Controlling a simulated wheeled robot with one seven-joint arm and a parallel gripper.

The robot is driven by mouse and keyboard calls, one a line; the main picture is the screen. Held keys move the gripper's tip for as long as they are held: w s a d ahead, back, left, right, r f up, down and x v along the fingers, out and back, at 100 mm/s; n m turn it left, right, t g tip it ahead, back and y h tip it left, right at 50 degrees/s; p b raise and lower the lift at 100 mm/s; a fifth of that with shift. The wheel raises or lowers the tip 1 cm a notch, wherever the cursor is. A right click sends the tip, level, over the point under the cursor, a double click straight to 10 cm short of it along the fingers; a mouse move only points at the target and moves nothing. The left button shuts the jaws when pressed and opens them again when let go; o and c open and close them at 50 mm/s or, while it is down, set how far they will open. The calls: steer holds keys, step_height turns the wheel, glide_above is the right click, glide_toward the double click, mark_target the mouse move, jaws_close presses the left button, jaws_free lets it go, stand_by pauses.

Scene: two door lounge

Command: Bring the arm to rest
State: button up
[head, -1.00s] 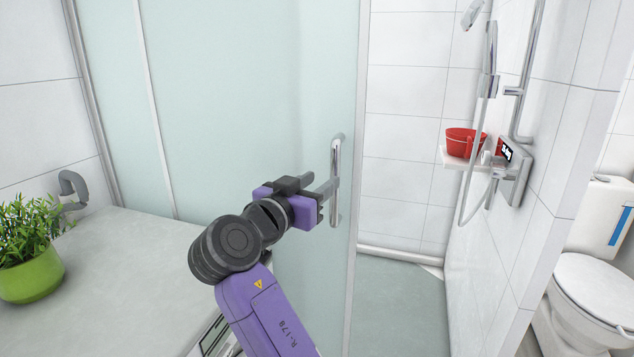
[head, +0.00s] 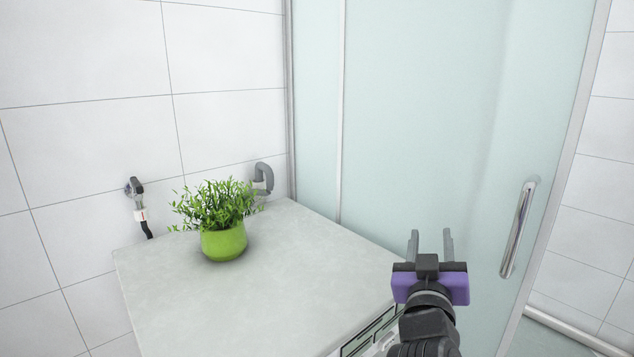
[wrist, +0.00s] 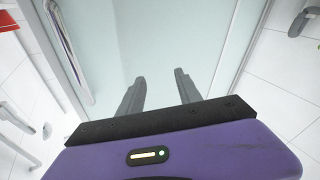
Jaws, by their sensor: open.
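My gripper (head: 430,240) is at the lower right of the head view, purple and black with two grey fingers pointing up and away. The fingers are apart with nothing between them. The wrist view also shows my gripper (wrist: 160,92) with its fingers spread in front of the frosted glass. The metal door handle (head: 519,228) stands to the right of my gripper in the head view, apart from it. In the wrist view the handle (wrist: 68,45) is at the upper left, clear of the fingers.
A frosted glass shower door (head: 450,110) stands behind my gripper. A pale countertop (head: 290,270) lies to the left, bearing a green potted plant (head: 223,240). A grey hook-shaped fitting (head: 264,178) and a small tap (head: 136,190) are on the tiled wall behind it.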

steer(key=s+a+f+n+y+p, duration=0.2)
steer(key=s+f+y, duration=0.3)
steer(key=s, duration=0.8)
steer(key=s+a+f+n+y+p, duration=0.1)
steer(key=s+a+f+y+p, duration=0.15)
steer(key=s+f, duration=0.7)
steer(key=s+d+r+m+g+p, duration=0.1)
steer(key=s+d+g+p, duration=0.1)
steer(key=s, duration=1.1)
steer(key=s+d+r+m+g+h+p, duration=0.1)
steer(key=s+r+g+p, duration=0.1)
steer(key=s, duration=1.2)
steer(key=shift+s+d+p, duration=0.2)
steer(key=shift+d+p, duration=0.15)
steer(key=shift+p, duration=0.25)
